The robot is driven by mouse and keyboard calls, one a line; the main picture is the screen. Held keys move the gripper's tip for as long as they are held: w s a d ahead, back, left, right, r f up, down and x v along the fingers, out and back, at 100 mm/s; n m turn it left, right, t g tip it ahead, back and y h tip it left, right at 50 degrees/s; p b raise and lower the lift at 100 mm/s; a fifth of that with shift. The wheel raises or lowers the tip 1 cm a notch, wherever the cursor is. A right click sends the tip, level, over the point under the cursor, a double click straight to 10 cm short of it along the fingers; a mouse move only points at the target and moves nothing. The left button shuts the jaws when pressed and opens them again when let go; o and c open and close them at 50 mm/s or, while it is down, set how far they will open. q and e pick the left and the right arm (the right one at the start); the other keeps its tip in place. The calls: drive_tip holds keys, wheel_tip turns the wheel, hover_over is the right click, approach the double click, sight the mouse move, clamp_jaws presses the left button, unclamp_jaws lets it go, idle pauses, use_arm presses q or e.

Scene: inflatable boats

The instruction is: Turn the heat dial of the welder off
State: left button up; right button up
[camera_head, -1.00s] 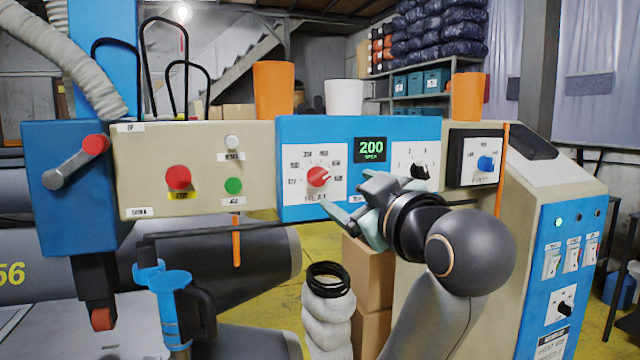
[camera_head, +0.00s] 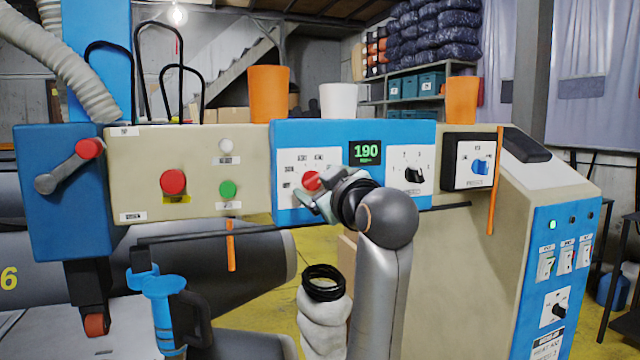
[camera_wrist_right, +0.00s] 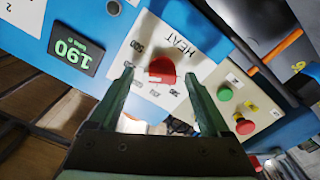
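The red heat dial (camera_head: 311,181) sits on a white scale plate on the welder's blue panel (camera_head: 285,135). In the right wrist view the dial (camera_wrist_right: 162,70) lies between the tips of my right gripper (camera_wrist_right: 158,75). The fingers are open, one on each side, with gaps to the dial; depth contact is hard to tell. In the head view my right gripper (camera_head: 322,203) is at the dial's lower right and covers part of its plate. The green display (camera_head: 366,152) reads 190. My left gripper is not in view.
To the right are a black dial (camera_head: 413,174) and a blue dial (camera_head: 480,166). To the left are a red button (camera_head: 173,182) and a green button (camera_head: 228,189). A thin dark bar (camera_head: 240,234) runs below the panel. Cups (camera_head: 268,94) stand on top.

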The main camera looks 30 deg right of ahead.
clamp_jaws()
idle(0.5)
